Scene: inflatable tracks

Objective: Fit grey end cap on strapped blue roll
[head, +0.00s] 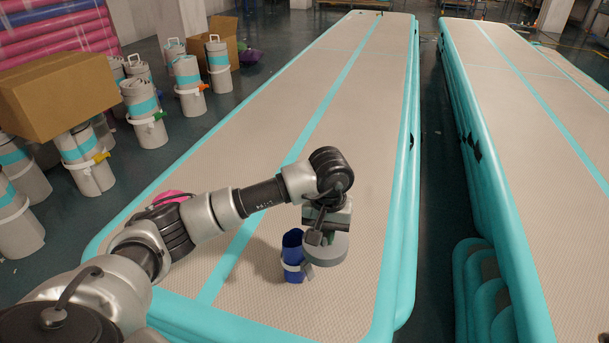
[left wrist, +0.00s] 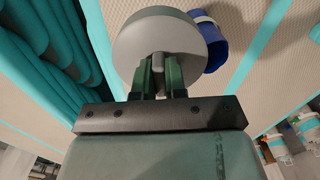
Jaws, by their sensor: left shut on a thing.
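The grey end cap (head: 327,250) is a round disc held by my left gripper (head: 318,232), just right of the roll's upper part. In the left wrist view the cap (left wrist: 157,40) sits between the green fingers of my left gripper (left wrist: 158,72), and the blue roll (left wrist: 212,45) shows behind its right edge. The cap is beside the roll, not over its top; I cannot tell whether they touch. My right gripper is not in view.
The beige track (head: 190,215) has teal edges and a teal stripe; its surface around the roll is mostly clear. A pink object (head: 170,197) lies behind my left arm. Grey rolls (head: 187,85) and a cardboard box (head: 55,92) stand at left. Another stacked track (head: 530,120) is at right.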

